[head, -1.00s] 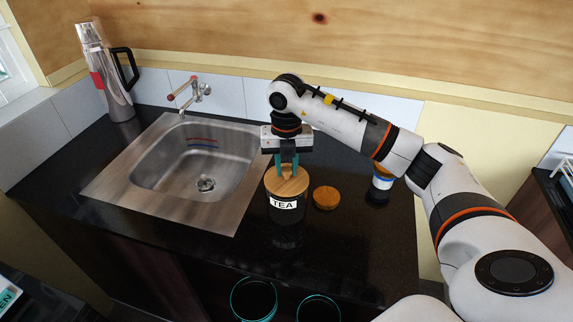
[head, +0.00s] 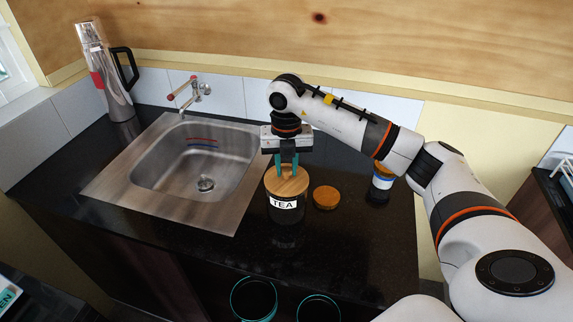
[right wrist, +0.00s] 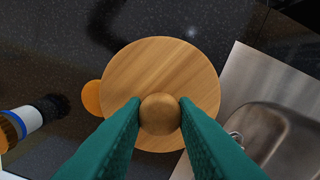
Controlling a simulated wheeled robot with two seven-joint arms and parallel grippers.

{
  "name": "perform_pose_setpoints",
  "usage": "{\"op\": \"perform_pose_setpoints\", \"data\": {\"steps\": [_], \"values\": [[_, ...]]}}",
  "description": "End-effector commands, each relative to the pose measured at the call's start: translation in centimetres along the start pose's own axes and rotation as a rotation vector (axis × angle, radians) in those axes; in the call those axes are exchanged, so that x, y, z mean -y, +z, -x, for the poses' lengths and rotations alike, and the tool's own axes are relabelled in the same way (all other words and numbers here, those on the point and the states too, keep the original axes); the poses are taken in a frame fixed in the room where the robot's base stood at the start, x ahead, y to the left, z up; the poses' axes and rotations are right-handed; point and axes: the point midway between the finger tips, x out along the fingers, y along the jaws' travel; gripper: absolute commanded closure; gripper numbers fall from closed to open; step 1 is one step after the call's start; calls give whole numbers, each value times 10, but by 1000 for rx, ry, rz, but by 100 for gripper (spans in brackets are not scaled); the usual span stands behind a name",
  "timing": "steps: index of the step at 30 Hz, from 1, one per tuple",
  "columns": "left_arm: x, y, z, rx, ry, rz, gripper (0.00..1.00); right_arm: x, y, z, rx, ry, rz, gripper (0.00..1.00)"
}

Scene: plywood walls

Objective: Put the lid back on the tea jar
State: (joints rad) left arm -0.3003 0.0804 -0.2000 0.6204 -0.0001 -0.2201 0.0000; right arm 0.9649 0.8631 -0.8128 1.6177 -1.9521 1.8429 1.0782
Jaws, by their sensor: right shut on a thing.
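The tea jar (head: 287,212) is dark with a white TEA label and stands upright on the black counter, right of the sink. The round wooden lid (head: 287,181) is at the jar's mouth and looks level; whether it is fully seated I cannot tell. My right gripper (head: 288,168) is above it, with its teal fingers pointing down. In the right wrist view the fingers (right wrist: 160,112) are shut on the round knob of the lid (right wrist: 165,72), which hides the jar below. My left gripper is not in view.

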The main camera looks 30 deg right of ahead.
Motion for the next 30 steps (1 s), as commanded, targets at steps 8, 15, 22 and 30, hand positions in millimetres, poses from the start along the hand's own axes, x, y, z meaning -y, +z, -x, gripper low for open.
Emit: {"op": "perform_pose_setpoints", "data": {"steps": [8, 15, 22, 30], "values": [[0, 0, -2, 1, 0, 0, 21, 0, 0, -2, -1, 0, 0, 97], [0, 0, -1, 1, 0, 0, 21, 0, 0, -2, -1, 0, 0, 97], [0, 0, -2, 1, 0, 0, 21, 0, 0, -2, -1, 0, 0, 97], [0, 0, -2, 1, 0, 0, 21, 0, 0, -2, 0, 0, 0, 60]]}}
